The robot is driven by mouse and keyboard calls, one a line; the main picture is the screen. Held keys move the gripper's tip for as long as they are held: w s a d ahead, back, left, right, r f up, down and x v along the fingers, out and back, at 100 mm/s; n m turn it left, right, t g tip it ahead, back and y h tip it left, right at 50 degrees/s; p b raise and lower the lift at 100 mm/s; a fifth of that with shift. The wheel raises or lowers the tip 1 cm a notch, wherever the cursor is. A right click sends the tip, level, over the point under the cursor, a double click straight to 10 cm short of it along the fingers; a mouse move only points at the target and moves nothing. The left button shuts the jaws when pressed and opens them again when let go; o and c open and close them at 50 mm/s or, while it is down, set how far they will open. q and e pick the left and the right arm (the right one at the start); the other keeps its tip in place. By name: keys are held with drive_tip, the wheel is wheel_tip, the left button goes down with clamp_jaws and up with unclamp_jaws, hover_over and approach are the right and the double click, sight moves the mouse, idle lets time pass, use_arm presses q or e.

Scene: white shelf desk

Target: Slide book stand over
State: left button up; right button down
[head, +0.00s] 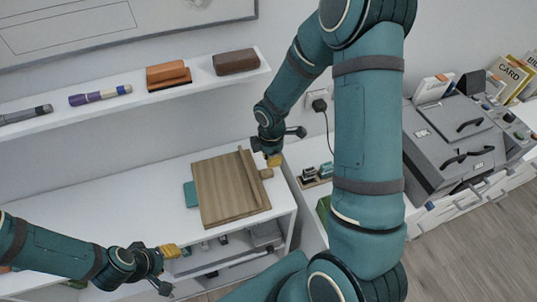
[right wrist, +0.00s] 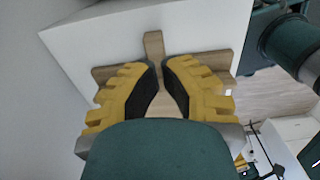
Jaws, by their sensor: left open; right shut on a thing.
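The wooden book stand (head: 225,192) lies on the white desk top, close to its right end, with a raised ledge along its right side. My right gripper (head: 273,159) is at the stand's upper right edge, with its yellow fingers low by the wood. In the right wrist view the yellow fingers (right wrist: 162,82) are shut on the stand's wood (right wrist: 153,45); the exact contact is partly hidden by the fingers. My left gripper (head: 172,264) is open and empty, in front of the desk's front edge, apart from the stand.
A teal flat item (head: 189,194) shows at the stand's left edge. The desk top (head: 130,195) is clear to the left. A wall shelf (head: 120,108) above holds markers, an eraser and a brown case. A grey machine (head: 455,140) stands on the right beyond my right arm.

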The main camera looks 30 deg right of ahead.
sight(262, 175)
wheel_tip(262, 175, down, 6)
drive_tip(key=shift+r+b, duration=0.15)
drive_tip(key=shift+b, duration=0.25)
drive_tip(key=a, duration=0.2)
drive_tip(key=shift+w+a+f, duration=0.2)
drive_tip(key=shift+w+a, duration=0.2)
use_arm(q)
drive_tip(key=shift+s+d+f, duration=0.1)
drive_tip(key=shift+s+f, duration=0.05)
drive_tip(key=shift+f, duration=0.45)
use_arm(e)
drive_tip(key=shift+w+a, duration=0.1)
drive_tip(key=shift+a, duration=0.4)
drive_tip(key=w+a+b, duration=0.1)
drive_tip(key=w+a, duration=0.1)
drive_tip(key=a, duration=0.8)
drive_tip(key=w+a+b, duration=0.2)
drive_tip(key=w+a, duration=0.1)
drive_tip(key=a, duration=0.8)
drive_tip(key=w+a+b, duration=0.2)
drive_tip(key=a, duration=0.9)
drive_tip(key=shift+w+a, duration=0.2)
drive_tip(key=shift+w, duration=0.2)
use_arm(q)
drive_tip(key=shift+g, duration=0.4)
drive_tip(key=f, duration=0.1)
drive_tip(key=s+f, duration=0.1)
drive_tip(key=f, duration=0.3)
drive_tip(key=shift+s+d+f, duration=0.15)
drive_tip(key=shift+s, duration=0.2)
